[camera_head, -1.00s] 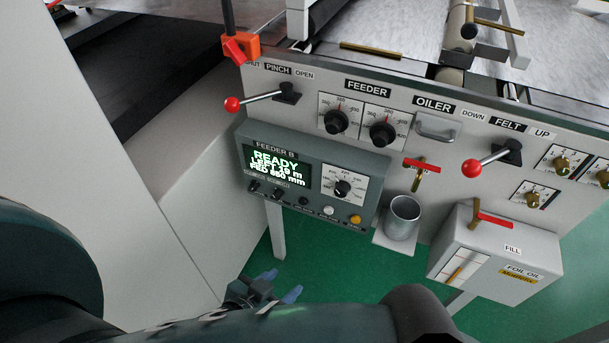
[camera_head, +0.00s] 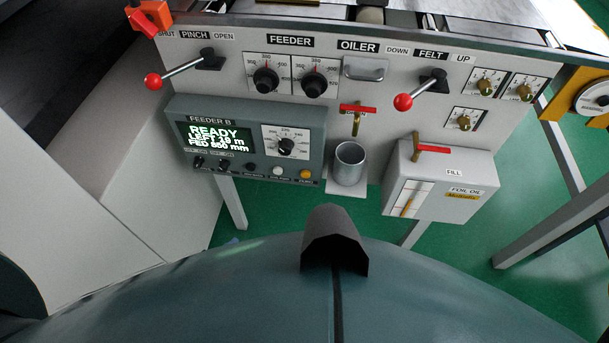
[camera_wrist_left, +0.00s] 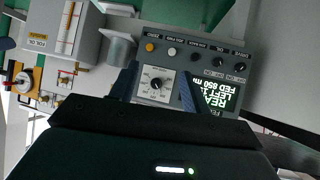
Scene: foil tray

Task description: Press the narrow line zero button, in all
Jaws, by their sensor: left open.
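The grey FEEDER B box (camera_head: 175,112) has a lit screen (camera_head: 212,135) reading READY, LEFT 19 m, FED 850 mm. In the left wrist view the box appears upside down, with the orange button (camera_wrist_left: 149,47), the white button (camera_wrist_left: 172,51) and a dial (camera_wrist_left: 157,84). My left gripper (camera_wrist_left: 156,88) is open and empty, its fingers framing the dial in that view. My right gripper is out of view.
A metal cup (camera_head: 350,163) stands on a bracket right of the box. Beyond it is the foil oil tank (camera_head: 440,180). Red-knobbed levers (camera_head: 153,81) (camera_head: 403,102) and a red-handled valve (camera_head: 357,108) jut from the panel. Green floor lies below.

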